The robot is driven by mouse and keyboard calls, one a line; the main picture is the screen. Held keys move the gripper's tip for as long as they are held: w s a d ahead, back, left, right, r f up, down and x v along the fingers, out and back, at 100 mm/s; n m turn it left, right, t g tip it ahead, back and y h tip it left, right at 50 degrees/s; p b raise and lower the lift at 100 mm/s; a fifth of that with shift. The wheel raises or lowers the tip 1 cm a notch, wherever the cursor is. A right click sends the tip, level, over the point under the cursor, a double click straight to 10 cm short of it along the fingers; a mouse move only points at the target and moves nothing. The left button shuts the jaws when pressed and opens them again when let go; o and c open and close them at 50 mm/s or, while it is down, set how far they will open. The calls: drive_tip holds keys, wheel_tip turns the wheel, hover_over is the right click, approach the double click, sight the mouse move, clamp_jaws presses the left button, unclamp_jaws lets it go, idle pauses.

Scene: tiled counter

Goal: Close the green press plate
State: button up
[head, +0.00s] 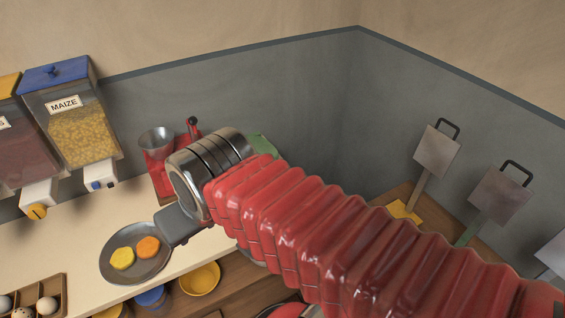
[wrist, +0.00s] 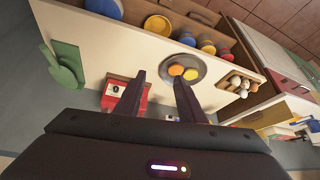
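The green press (wrist: 66,60) stands on the pale counter at the left of the wrist view, with a flat green piece sticking out from its side. In the head view only a green patch (head: 263,146) shows behind my arm; the rest is hidden. I cannot tell how far its plate is raised. My gripper is open and empty in the wrist view (wrist: 159,76), its two dark fingers apart. It is to the right of the press in that view and not touching it. In the head view a dark part of it (head: 180,224) shows over the counter.
A grey plate (head: 120,266) with a yellow and an orange disc lies near the counter's front edge. A red machine with a metal funnel (head: 157,141) stands by the wall. The maize dispenser (head: 68,120) hangs at left, above an egg tray (head: 50,286). Bowls sit below.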

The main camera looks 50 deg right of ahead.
drive_tip(key=w+d+m+g, duration=0.1)
drive_tip(key=w+d+m, duration=0.3)
drive_tip(key=d+m, duration=0.55)
drive_tip(key=w+d+m, duration=0.4)
drive_tip(key=d+m, duration=0.3)
drive_tip(key=m, duration=0.5)
drive_tip(key=s+d+f+m, duration=0.2)
drive_tip(key=d+f+m, duration=0.1)
drive_tip(key=d+m, duration=1.5)
drive_tip(key=shift+d, duration=0.85)
drive_tip(key=shift+f, duration=0.1)
drive_tip(key=x, duration=1.3)
drive_tip(key=shift+w+a+f, duration=0.2)
drive_tip(key=shift+w+a, duration=0.1)
drive_tip(key=shift+w, duration=0.05)
drive_tip(key=shift+c, duration=0.6)
